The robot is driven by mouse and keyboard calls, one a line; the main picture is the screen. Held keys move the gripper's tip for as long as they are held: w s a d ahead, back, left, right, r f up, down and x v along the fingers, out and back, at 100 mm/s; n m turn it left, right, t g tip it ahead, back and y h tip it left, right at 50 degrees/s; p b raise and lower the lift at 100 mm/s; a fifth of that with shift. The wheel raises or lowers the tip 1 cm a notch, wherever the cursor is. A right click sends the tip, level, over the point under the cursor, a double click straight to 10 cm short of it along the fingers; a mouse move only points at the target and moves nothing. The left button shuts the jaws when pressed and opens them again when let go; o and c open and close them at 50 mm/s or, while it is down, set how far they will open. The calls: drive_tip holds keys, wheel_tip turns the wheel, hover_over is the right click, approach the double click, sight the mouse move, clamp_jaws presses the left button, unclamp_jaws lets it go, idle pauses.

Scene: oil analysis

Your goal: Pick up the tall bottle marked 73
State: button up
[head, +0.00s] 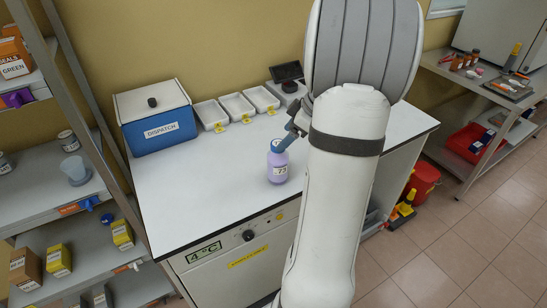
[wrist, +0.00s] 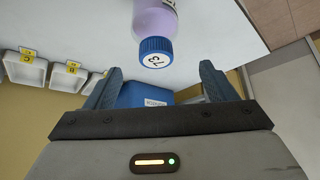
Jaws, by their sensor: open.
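The bottle marked 73 (head: 278,165) stands upright on the white worktop in the head view. It has a pale purple body, a white label and a blue cap. In the wrist view its blue cap marked 73 (wrist: 155,52) shows at the upper middle, just beyond the fingertips. My gripper (wrist: 155,80) is open, with one blue finger to each side of the cap's line and nothing between them. In the head view my gripper (head: 291,134) is beside the bottle's cap, partly hidden behind my arm. I cannot tell whether it touches the cap.
A blue box marked DISPATCH (head: 157,118) stands at the worktop's back left. Several white trays (head: 237,106) and a dark-screened device (head: 287,76) are along the back. Shelves (head: 60,180) stand at left. The worktop's front left (head: 190,205) is clear.

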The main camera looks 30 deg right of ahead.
sight(278, 162)
drive_tip(key=p+x, duration=0.1)
drive_tip(key=x, duration=0.2)
drive_tip(key=p+x, duration=0.1)
drive_tip(key=x, duration=0.3)
drive_tip(key=shift+w+d+f, duration=0.1)
drive_tip(key=shift+w+f, duration=0.05)
drive_tip(key=shift+f, duration=0.2)
drive_tip(key=shift+c, duration=0.2)
drive_tip(key=c, duration=1.6)
drive_tip(key=shift+r, duration=0.1)
